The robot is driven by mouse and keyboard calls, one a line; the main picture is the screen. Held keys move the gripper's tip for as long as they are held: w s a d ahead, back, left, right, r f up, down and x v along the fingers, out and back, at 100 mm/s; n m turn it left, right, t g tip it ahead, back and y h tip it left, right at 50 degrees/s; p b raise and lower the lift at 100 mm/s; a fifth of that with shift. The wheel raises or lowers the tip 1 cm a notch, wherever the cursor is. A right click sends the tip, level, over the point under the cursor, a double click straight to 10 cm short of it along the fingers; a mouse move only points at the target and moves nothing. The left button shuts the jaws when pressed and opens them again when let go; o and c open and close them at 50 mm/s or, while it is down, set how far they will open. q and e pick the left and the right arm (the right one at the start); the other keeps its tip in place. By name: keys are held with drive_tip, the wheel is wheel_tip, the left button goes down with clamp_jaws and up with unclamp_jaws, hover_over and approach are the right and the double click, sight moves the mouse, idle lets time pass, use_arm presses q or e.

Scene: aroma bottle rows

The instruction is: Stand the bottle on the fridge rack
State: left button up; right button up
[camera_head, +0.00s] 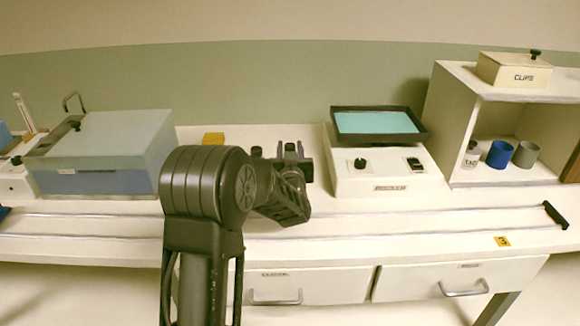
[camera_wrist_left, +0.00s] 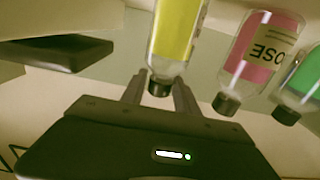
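My left gripper (camera_head: 285,158) reaches over the bench in the head view. In the left wrist view its two fingers (camera_wrist_left: 158,92) stand apart, one on each side of the dark cap of a yellow bottle (camera_wrist_left: 176,32). Whether they touch the cap is not clear. A pink bottle (camera_wrist_left: 266,50) with a label ending in "OSE" and a green bottle (camera_wrist_left: 303,76) stand to its right. Caps point down in this view. I cannot make out the bottles or a fridge rack in the head view. My right gripper is not in view.
A grey-lidded box (camera_head: 108,145) stands left of my arm. A white device (camera_head: 385,178) with a teal-topped tray (camera_head: 376,122) is to the right.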

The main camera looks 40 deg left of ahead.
use_arm(q)
clamp_jaws()
idle(1.0)
